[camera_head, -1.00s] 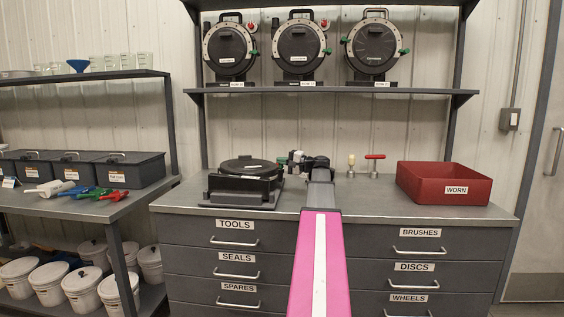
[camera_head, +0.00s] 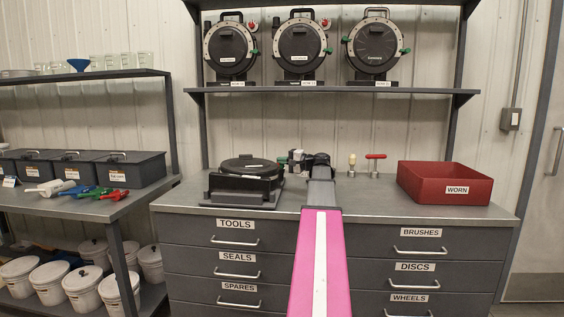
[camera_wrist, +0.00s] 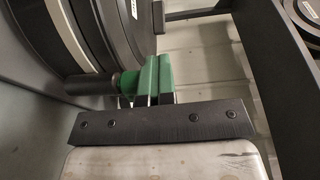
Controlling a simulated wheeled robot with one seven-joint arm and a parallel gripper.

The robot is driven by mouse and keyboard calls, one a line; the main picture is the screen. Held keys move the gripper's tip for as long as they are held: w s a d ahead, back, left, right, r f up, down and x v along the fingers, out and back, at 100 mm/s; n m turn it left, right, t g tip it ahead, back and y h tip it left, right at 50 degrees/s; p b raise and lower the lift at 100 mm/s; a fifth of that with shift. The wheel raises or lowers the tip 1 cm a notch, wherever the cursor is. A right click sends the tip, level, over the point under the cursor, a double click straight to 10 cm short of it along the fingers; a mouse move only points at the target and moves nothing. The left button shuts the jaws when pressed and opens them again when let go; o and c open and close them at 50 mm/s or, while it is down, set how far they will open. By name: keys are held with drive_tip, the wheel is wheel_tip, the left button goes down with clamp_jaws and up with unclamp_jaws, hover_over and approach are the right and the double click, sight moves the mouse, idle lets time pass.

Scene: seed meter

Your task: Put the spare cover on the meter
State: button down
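A round dark meter (camera_head: 247,164) lies flat in a dark cradle (camera_head: 242,196) at the left of the bench, with a pale label on its black top. I cannot tell a spare cover apart from it. My gripper (camera_head: 284,160) is at its right side, small and partly hidden behind my arm in the head view. In the wrist view, two green upright pieces (camera_wrist: 156,80) stand close together beside a dark stem (camera_wrist: 98,83) at the round body's edge (camera_wrist: 85,40). Whether they are fingers or a handle, and whether the gripper is closed, is unclear.
Three upright meters (camera_head: 300,47) with green handles stand on the shelf above. A red WORN bin (camera_head: 445,184) sits at the bench's right. Two small tools, one with a red handle (camera_head: 375,157), stand between bin and arm. Labelled drawers are shut below.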

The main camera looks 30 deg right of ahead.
drive_tip(key=shift+s+a+f, duration=0.15)
drive_tip(key=shift+a+f, duration=0.15)
drive_tip(key=shift+f, duration=0.25)
drive_tip(key=shift+g, duration=0.5)
drive_tip(key=shift+d+r, duration=0.15)
drive_tip(key=shift+r, duration=0.4)
drive_tip(key=shift+d+r+h, duration=0.15)
drive_tip(key=shift+r+h, duration=0.15)
drive_tip(key=shift+r, duration=0.15)
drive_tip(key=shift+d+r, duration=0.1)
drive_tip(key=shift+r, duration=0.1)
drive_tip(key=shift+s+d+r, duration=0.1)
drive_tip(key=shift+s+r, duration=0.1)
drive_tip(key=shift+r, duration=0.25)
drive_tip(key=shift+s+d+r, duration=0.1)
drive_tip(key=shift+s+r, duration=0.1)
drive_tip(key=shift+r, duration=0.2)
idle(0.5)
drive_tip(key=shift+s+d, duration=0.1)
drive_tip(key=shift+s, duration=0.35)
idle(0.9)
idle(0.4)
